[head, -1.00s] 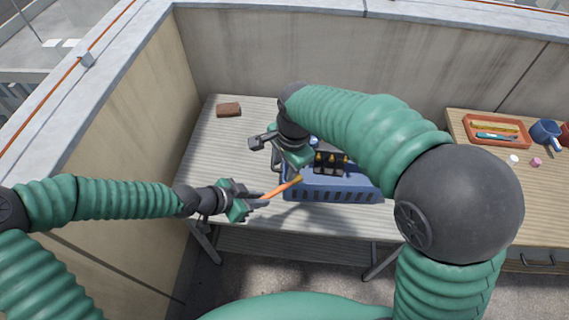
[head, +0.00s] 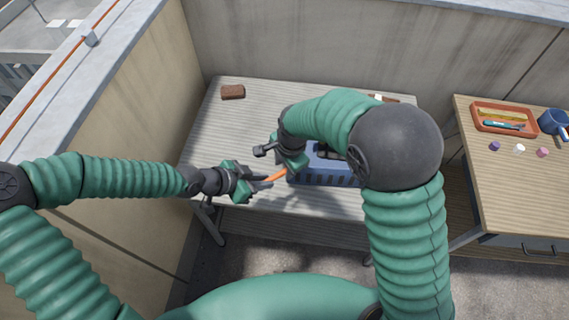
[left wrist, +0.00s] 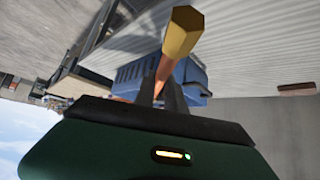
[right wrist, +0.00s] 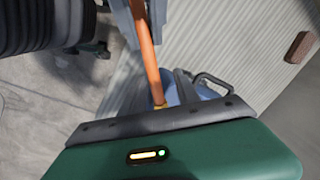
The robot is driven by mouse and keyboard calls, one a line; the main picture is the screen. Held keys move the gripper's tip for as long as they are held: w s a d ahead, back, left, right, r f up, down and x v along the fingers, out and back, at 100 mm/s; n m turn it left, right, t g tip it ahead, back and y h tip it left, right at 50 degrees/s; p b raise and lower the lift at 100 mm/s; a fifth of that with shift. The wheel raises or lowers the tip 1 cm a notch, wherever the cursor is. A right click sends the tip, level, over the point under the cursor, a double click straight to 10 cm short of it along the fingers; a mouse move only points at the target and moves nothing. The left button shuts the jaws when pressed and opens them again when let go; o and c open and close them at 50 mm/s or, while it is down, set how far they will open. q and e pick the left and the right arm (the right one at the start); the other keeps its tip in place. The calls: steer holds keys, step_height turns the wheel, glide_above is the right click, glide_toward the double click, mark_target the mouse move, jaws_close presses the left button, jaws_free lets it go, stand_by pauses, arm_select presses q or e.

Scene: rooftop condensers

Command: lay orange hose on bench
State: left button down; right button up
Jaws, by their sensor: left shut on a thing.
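The orange hose (head: 277,176) is held above the front of the grey slatted bench (head: 225,135). My left gripper (head: 262,181) is shut on it. The left wrist view shows the hose's brass hex end (left wrist: 183,32) pointing towards the camera. My right gripper (head: 281,158) is close to the hose's right end, over the left side of the blue crate (head: 325,178). In the right wrist view the hose (right wrist: 146,55) runs down to a brass fitting (right wrist: 159,104) at that gripper's palm. I cannot tell whether the right jaws are open or touch it.
A brown brick-like block (head: 232,92) lies at the bench's back left. My right arm hides part of the crate and the bench's right side. The bench's left part is clear.

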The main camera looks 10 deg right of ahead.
arm_select(q)
steer(key=shift+s, duration=0.1)
arm_select(e)
steer(key=shift+w, duration=0.1)
jaws_close()
arm_select(q)
steer(key=c, duration=1.6)
jaws_free()
steer(key=shift+d, duration=0.1)
arm_select(e)
steer(key=shift+r, duration=0.1)
arm_select(q)
steer(key=shift+o, duration=1.4)
